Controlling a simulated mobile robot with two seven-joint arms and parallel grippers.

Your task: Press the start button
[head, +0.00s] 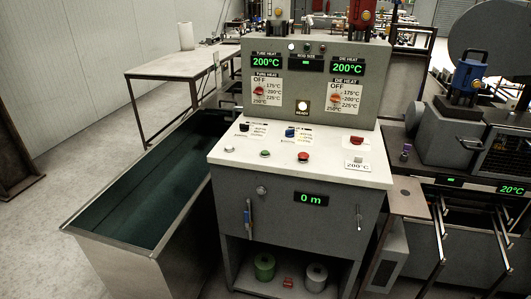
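A control console (225,185) stands in the middle of the head view. On its pale sloped top, a green button (265,153) sits at the front left and a red button (303,156) to its right. I cannot read which control is marked start. A black knob (244,127), a blue knob (290,132) and a red control (357,141) sit further back. The upright panel shows 200°C on both the tube heat display (266,61) and the die heat display (347,67). The ready lamp (303,106) is lit. Neither of my grippers is in view.
A dark open tank (150,255) with a metal rim stands left of the console, with a table (165,68) behind it. A machine (450,135) with a 20°C display (511,189) stands at the right. The console front reads 0 m (311,199); spools lie on its lower shelf.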

